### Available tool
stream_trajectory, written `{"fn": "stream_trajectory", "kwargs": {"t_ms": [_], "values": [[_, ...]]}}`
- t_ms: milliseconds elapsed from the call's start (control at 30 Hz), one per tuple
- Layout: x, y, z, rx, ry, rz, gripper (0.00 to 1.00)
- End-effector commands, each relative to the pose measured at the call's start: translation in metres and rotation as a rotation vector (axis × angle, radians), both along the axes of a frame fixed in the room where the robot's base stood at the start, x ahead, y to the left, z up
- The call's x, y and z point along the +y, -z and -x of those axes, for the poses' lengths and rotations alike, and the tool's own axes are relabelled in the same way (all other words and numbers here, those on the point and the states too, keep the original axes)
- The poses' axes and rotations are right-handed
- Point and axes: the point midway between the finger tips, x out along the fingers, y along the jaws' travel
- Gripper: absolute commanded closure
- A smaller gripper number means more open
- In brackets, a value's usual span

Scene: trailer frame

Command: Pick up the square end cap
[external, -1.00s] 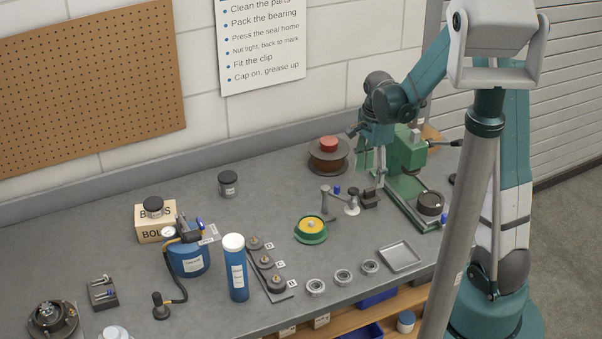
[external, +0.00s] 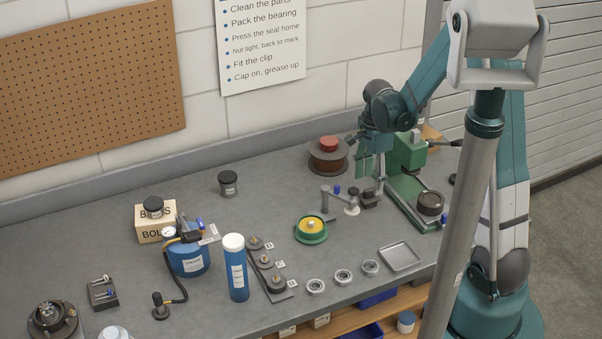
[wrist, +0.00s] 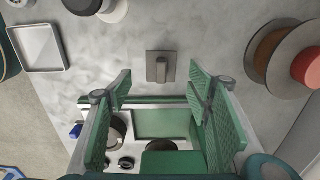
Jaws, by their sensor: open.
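The square end cap (wrist: 161,67) is a dark grey square plate with a raised grip on top. In the wrist view it lies flat on the bench, just beyond and between my fingertips. In the external view it appears as a small dark block (external: 370,199) beside the press, partly behind my fingers. My gripper (wrist: 161,82) is open and empty, with its two green-padded fingers spread wider than the cap. In the external view my gripper (external: 373,180) hangs above and close to the cap; the exact gap is hard to tell.
The green press (external: 407,165) stands close on the right. A spool (external: 328,163) with a red top is behind left. A small grey stand (external: 326,199) is left of the cap. A metal tray (external: 400,257) lies in front. Bench between stand and green dish (external: 311,231) is narrow.

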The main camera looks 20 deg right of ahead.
Motion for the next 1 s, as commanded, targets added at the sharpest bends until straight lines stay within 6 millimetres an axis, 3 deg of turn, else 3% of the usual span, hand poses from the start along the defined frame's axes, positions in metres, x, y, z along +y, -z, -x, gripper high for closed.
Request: {"fn": "stream_trajectory", "kwargs": {"t_ms": [367, 1000], "values": [[0.0, 0.006, -0.001, 0.0, 0.0, 0.0, 0.49], [0.0, 0.051, -0.002, 0.0, 0.0, 0.0, 0.49]]}}
